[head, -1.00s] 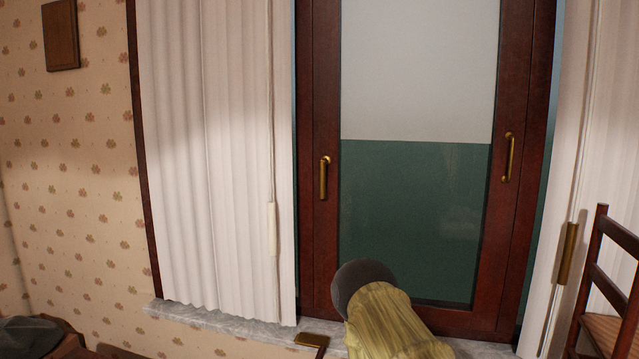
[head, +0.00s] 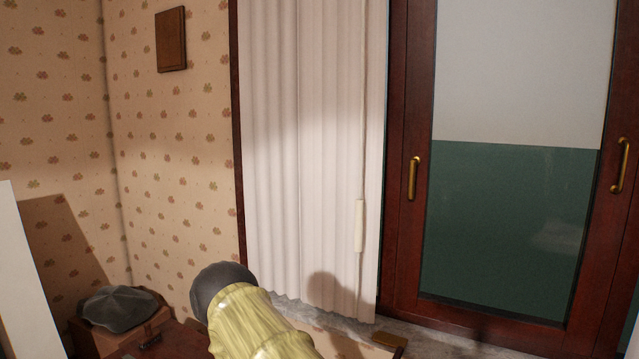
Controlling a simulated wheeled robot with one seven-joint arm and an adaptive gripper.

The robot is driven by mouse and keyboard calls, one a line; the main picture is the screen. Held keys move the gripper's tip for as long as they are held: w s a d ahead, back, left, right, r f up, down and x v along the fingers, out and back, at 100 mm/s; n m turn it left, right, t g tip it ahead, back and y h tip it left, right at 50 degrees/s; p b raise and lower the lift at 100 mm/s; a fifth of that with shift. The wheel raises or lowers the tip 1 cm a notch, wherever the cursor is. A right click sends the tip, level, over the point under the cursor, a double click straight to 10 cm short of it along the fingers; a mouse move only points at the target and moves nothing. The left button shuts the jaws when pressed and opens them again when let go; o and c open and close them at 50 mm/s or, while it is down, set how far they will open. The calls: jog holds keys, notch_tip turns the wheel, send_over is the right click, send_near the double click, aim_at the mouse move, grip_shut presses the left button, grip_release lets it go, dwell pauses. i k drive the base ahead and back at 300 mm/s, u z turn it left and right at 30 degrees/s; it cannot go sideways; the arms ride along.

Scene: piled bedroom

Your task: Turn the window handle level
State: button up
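The brass window handle (head: 413,178) is upright on the left stile of the dark red-brown window frame (head: 401,240). A second brass handle (head: 622,165), also upright and slightly tilted, is on the right stile near the picture's edge. The pane between them is pale above and dark green below. My gripper is not in view. A rounded dark grey end with a ribbed yellow body, apparently part of my arm, rises from the bottom, left of the window and well apart from both handles.
A white pleated curtain (head: 290,150) with a hanging pull (head: 359,226) covers the wall left of the window. A brass-coloured piece (head: 390,342) lies by the marble sill (head: 350,322). A grey cap (head: 118,308) rests on a box at lower left, near a white panel (head: 24,285).

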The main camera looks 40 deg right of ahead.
aim_at(415, 161)
jog(key=u, duration=0.8)
jog(key=k, duration=0.15)
jog(key=z, duration=1.45)
